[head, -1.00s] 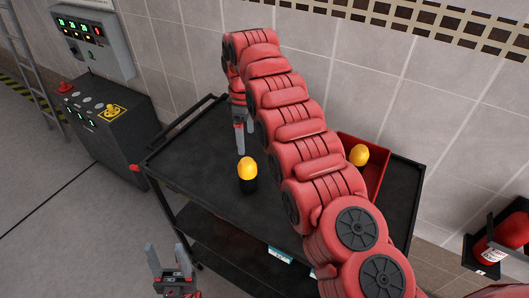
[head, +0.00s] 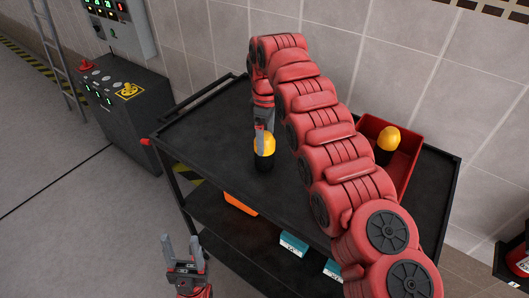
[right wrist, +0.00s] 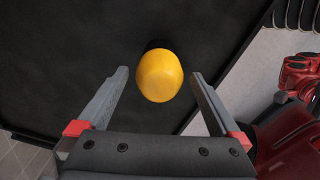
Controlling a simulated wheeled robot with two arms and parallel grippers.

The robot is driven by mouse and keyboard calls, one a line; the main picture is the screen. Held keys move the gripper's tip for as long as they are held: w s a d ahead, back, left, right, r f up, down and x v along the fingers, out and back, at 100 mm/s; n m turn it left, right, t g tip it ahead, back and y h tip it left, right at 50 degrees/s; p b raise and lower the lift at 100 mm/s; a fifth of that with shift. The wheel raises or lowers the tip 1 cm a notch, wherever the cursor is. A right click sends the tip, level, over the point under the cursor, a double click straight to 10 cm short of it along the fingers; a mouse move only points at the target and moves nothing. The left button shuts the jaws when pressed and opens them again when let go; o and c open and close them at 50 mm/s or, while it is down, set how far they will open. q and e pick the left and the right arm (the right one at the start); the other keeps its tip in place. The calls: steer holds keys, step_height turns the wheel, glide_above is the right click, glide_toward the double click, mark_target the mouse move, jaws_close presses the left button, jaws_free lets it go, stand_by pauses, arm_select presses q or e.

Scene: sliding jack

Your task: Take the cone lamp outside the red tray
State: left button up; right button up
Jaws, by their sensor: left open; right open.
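The cone lamp (head: 265,146) outside the red tray stands upright on the black cart top, with a yellow dome on a black base. My right gripper (head: 261,137) is at this lamp, its finger partly covering the dome in the head view. In the right wrist view the yellow dome (right wrist: 160,78) lies between the tips of the open fingers, with no clear contact. A second cone lamp (head: 386,143) stands inside the red tray (head: 408,162) at the cart's right end. My left gripper (head: 182,250) is open and empty, in front of the cart.
The black cart (head: 205,128) has raised side rails and a lower shelf with an orange item (head: 240,204) and teal boxes (head: 293,243). A tiled wall is behind it. A dark control console (head: 122,110) stands to the left. The cart top left of the lamp is clear.

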steer(key=shift+w+f+p, duration=0.1)
steer(key=shift+f+p, duration=0.2)
steer(key=shift+p, duration=0.05)
step_height(320, 180, down, 4)
steer(key=p, duration=0.2)
steer(key=shift+a+f+p, duration=0.1)
steer(key=shift+f+p, duration=0.1)
steer(key=shift+p, duration=0.2)
steer(key=shift+f, duration=0.1)
steer(key=c, duration=1.3)
steer(key=shift+o, duration=0.2)
